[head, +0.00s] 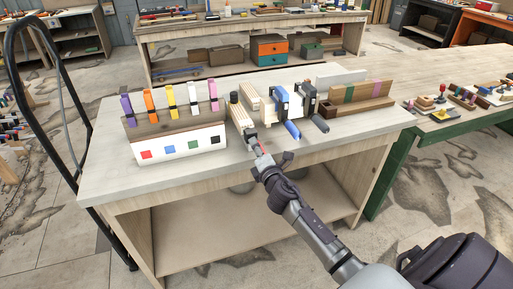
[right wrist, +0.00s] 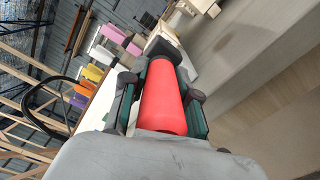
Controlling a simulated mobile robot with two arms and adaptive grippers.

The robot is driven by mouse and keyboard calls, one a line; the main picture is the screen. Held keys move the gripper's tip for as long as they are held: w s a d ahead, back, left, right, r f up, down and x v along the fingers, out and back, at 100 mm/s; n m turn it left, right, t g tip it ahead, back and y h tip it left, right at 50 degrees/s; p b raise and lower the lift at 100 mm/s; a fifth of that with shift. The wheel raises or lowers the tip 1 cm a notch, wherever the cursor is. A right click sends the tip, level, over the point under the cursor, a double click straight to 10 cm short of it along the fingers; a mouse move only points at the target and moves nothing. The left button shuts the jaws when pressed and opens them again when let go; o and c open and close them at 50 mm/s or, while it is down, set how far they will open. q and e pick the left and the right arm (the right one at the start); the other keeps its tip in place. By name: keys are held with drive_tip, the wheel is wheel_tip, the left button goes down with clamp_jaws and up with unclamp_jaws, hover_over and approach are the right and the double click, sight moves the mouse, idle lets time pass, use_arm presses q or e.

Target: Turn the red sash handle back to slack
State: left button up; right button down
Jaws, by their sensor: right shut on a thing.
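The red sash handle (right wrist: 162,102) is a smooth red cylinder that fills the middle of the right wrist view. My right gripper (right wrist: 161,98) is shut on it, with one dark green finger pad along each side. In the head view my right gripper (head: 262,157) is at the front edge of the workbench, and only a bit of the red handle (head: 258,149) shows between its fingers. The sash clamp (head: 249,131) runs back from there along pale wooden pieces (head: 240,115). How far the handle is turned cannot be told. My left gripper is not in view.
Right of the red-handled clamp are clamps with a blue handle (head: 292,130) and a dark handle (head: 320,123). A rack (head: 180,144) with colored clamps stands at left on the workbench (head: 105,183). A green-edged table (head: 440,130) adjoins at right. The bench's front left is clear.

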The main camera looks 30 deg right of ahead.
drive_tip(key=n+p, duration=0.1)
drive_tip(key=n, duration=0.4)
drive_tip(key=shift+n, duration=0.3)
drive_tip(key=n+p, duration=0.1)
drive_tip(key=n, duration=0.4)
drive_tip(key=shift+d+f, duration=0.1)
drive_tip(key=shift+f, duration=0.05)
drive_tip(key=shift+n, duration=0.4)
drive_tip(key=shift+s, duration=0.1)
drive_tip(key=c, duration=0.9)
unclamp_jaws()
drive_tip(key=shift+o, duration=0.2)
drive_tip(key=v, duration=1.2)
